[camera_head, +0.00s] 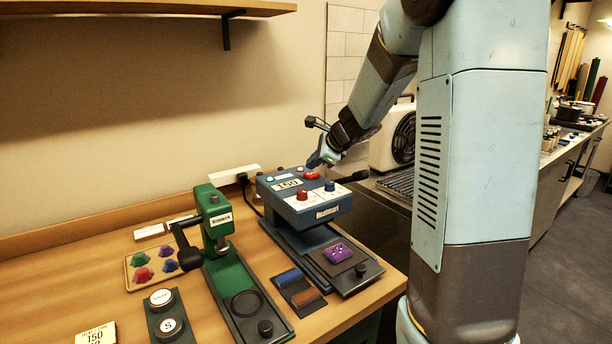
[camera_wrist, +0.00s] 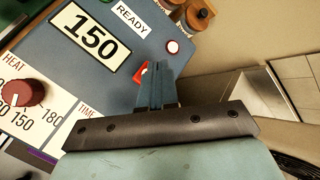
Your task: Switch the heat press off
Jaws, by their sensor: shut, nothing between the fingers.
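The blue heat press (camera_head: 322,207) stands on the table, its display (camera_head: 288,184) reading 150. A red switch (camera_head: 312,175) sits on top at the far right; the wrist view shows part of this switch (camera_wrist: 141,72) beside my fingertips, which hide the rest. My gripper (camera_head: 316,161) is shut and empty, its fingertips right at the switch. I cannot tell whether they touch it or which way it is set. A small pale lamp (camera_wrist: 172,46) lies beyond it, next to the READY label (camera_wrist: 132,20). The red HEAT knob (camera_wrist: 22,93) is at left.
A black handle (camera_head: 352,177) sticks out right of the press. A green press (camera_head: 228,262) stands at left. A purple piece (camera_head: 338,252) lies on the lower plate. A white power strip (camera_head: 232,174) is behind, and a fan unit (camera_head: 392,140) is beyond my gripper.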

